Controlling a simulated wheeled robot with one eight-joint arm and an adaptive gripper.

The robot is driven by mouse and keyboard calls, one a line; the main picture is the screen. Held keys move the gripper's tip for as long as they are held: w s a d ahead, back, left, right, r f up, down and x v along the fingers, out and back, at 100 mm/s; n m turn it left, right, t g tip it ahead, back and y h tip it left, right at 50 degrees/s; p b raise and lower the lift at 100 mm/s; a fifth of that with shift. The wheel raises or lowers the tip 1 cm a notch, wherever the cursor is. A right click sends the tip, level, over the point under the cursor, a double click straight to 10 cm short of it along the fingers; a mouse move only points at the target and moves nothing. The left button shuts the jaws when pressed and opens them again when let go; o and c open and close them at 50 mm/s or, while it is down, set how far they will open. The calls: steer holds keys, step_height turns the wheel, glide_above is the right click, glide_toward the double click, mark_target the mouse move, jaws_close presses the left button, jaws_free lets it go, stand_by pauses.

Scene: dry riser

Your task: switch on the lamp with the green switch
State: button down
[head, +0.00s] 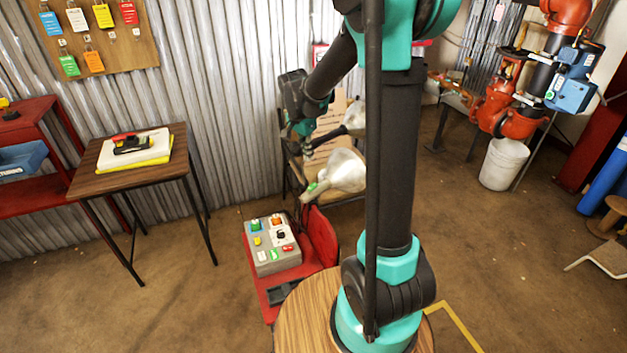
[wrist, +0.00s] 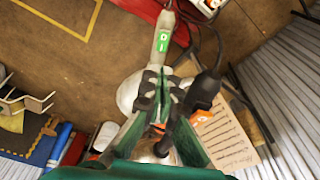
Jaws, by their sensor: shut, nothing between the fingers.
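A lamp with a pale metal shade (head: 343,170) has a green switch (head: 313,187) on its grey handle. In the wrist view the green switch (wrist: 163,42) shows on the handle, above my fingertips in the picture. A second lamp with a black handle (wrist: 206,88) and an orange switch (wrist: 204,117) lies to the right there. My gripper (head: 307,150) is shut and empty, over the lamps and apart from the green switch. In the wrist view my gripper (wrist: 160,78) covers part of the pale shade. I cannot tell whether either lamp is lit.
A grey control box (head: 276,245) with coloured buttons sits on a red surface (head: 322,236) beside the lamps. A board with printed lines (head: 326,140) stands behind them. A wooden side table (head: 95,178) is at left. A white bucket (head: 503,164) stands at right. Floor between is open.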

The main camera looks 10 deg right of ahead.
mark_target(315, 185)
steer(key=f, duration=0.4)
steer(key=w+d+f, duration=0.1)
steer(key=f, duration=0.3)
steer(key=d+f, duration=0.1)
steer(key=f, duration=0.3)
steer(key=shift+w+f, duration=0.2)
steer(key=shift+f, duration=0.1)
